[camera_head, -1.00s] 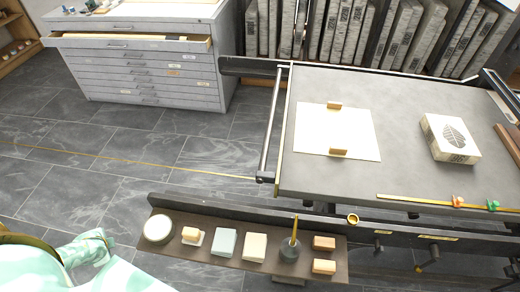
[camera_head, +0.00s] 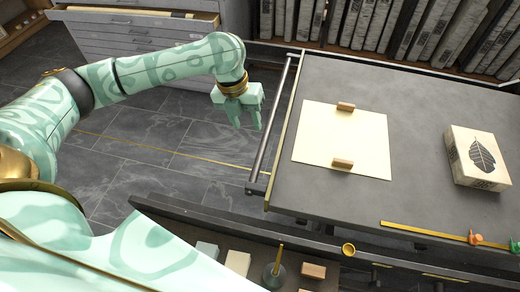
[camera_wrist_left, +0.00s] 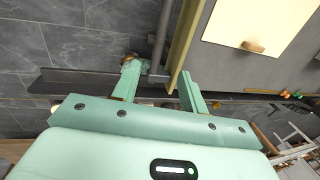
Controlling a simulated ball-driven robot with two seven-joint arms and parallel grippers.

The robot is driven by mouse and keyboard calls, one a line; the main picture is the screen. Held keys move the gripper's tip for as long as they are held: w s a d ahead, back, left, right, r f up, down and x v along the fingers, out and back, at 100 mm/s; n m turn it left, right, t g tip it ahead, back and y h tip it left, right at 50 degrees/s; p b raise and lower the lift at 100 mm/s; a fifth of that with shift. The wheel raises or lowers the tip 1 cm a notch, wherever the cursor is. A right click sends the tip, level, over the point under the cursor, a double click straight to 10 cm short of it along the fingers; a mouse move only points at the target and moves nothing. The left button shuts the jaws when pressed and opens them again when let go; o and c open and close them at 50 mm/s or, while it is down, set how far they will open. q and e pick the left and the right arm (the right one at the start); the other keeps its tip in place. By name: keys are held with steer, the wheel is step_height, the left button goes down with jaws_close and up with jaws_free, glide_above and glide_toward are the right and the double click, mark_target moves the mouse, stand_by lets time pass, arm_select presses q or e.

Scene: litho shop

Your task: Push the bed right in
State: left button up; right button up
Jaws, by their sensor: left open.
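The bed (camera_head: 330,190) is a flat grey slab on the press, with a cream sheet (camera_head: 345,120) held by two small wooden blocks. A dark bar handle (camera_head: 275,120) runs along its left edge. My left gripper (camera_head: 247,125) is open and empty, pointing down just left of the bar, in the head view. In the left wrist view the open fingers (camera_wrist_left: 158,90) point toward the bar (camera_wrist_left: 162,40) and the bed's edge (camera_wrist_left: 182,45), with no contact I can make out. My right gripper is not in view.
A stone block with a leaf print (camera_head: 478,160) sits on the bed's right part. A dark rail (camera_head: 220,222) and a shelf of small items run along the near side. A drawer cabinet (camera_head: 110,40) stands at the back left. Open tiled floor (camera_head: 150,150) lies left of the bed.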

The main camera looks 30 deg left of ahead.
arm_select(q)
steer(key=b, duration=0.2)
glide_toward(259, 157)
steer(key=f+b, duration=0.1)
steer(key=f, duration=0.2)
steer(key=d+f+b, duration=0.1)
steer(key=f, duration=0.2)
steer(key=f+b, duration=0.2)
steer(key=f, duration=0.1)
steer(key=shift+w+d, duration=0.15)
steer(key=shift+d, duration=0.15)
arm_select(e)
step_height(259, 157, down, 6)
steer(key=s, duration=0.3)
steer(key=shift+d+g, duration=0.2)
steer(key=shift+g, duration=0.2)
arm_select(q)
steer(key=shift+r, duration=0.1)
jaws_close()
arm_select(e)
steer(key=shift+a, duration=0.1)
